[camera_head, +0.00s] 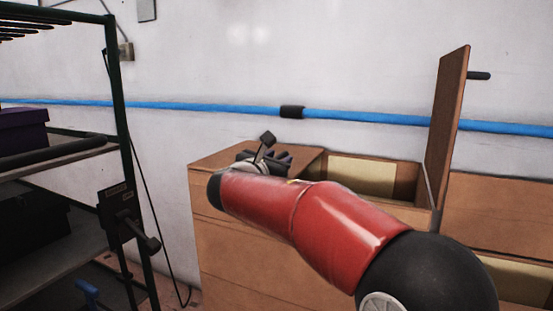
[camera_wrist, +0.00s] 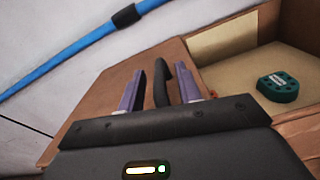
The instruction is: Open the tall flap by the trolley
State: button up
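A brown wooden cabinet (camera_head: 235,240) stands against the wall. Its left top panel (camera_head: 222,158) lies flat, beside an open compartment. A tall brown flap (camera_head: 447,125) stands upright at that compartment's right side, with a black peg-like handle (camera_head: 479,75). My gripper (camera_head: 280,158) is over the flat panel, its fingers partly hidden by my red arm. In the wrist view the gripper (camera_wrist: 160,82) has its two purple fingers apart. A curved black handle (camera_wrist: 161,88) shows between them, with small gaps; contact cannot be told. The panel (camera_wrist: 110,95) lies behind it.
A green-framed rack (camera_head: 122,150), perhaps the trolley, stands at the left with a purple box (camera_head: 22,128) and a black lever (camera_head: 140,232). A small green object (camera_wrist: 278,86) lies in the open compartment. A blue pipe (camera_head: 200,108) runs along the wall.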

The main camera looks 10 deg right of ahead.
grip_shut()
dwell(0.3)
